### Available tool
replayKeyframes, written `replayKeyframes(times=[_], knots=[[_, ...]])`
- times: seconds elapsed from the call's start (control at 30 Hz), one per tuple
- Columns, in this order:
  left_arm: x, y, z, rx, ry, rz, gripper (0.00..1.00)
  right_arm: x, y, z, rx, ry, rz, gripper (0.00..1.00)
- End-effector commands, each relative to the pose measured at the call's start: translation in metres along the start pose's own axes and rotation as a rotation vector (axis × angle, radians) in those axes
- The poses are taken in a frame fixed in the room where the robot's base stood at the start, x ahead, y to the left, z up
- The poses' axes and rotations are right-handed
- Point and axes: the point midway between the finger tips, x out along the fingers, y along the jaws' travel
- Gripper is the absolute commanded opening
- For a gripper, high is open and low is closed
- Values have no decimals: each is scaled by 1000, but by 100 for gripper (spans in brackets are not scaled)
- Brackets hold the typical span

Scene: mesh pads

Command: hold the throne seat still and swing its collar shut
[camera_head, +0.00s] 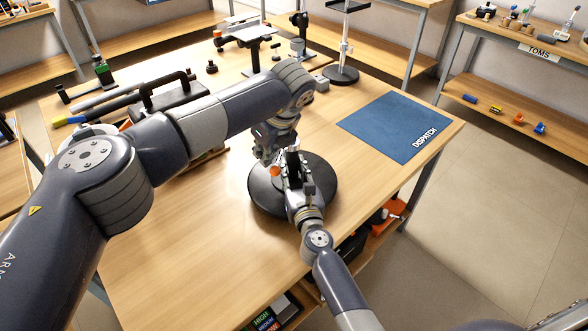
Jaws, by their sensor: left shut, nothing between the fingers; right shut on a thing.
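The throne seat (322,190) is a round black disc lying flat on the wooden table. My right gripper (292,160) reaches in from the lower right over the middle of the seat and is shut on a part of it there; the exact grip is hard to make out. My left gripper (268,156) comes down over the seat's far left side, shut and empty, close beside the right one. A small orange piece (275,172) shows between the grippers, at the seat's middle. The collar is mostly hidden by the grippers, so its position cannot be told.
A blue DISPATCH mat (385,125) lies clear on the table's right. The near table front is bare.

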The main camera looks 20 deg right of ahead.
Motion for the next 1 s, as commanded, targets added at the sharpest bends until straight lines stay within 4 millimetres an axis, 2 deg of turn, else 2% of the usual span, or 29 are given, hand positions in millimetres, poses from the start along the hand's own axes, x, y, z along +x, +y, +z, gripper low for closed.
replayKeyframes(times=[0.03,0.1,0.13,0.2,0.23,0.63,0.77,1.0], knots=[[1,0,0,0,0,0,0,-3,1,-10,2,16,3,0],[1,0,0,0,-1,0,0,-3,1,-10,2,16,3,0],[1,0,0,0,-1,0,3,-3,1,-10,2,16,3,0],[1,0,0,0,-1,1,19,-3,1,-9,2,16,3,0],[1,0,0,0,-1,1,22,-3,1,-10,2,16,3,0],[-5,0,1,-1,-2,-1,22,-3,1,-9,2,16,2,0],[-23,0,1,1,-4,-2,22,-3,1,-9,2,16,2,0],[-75,0,0,1,-5,-2,22,-3,1,-10,2,16,2,0]])
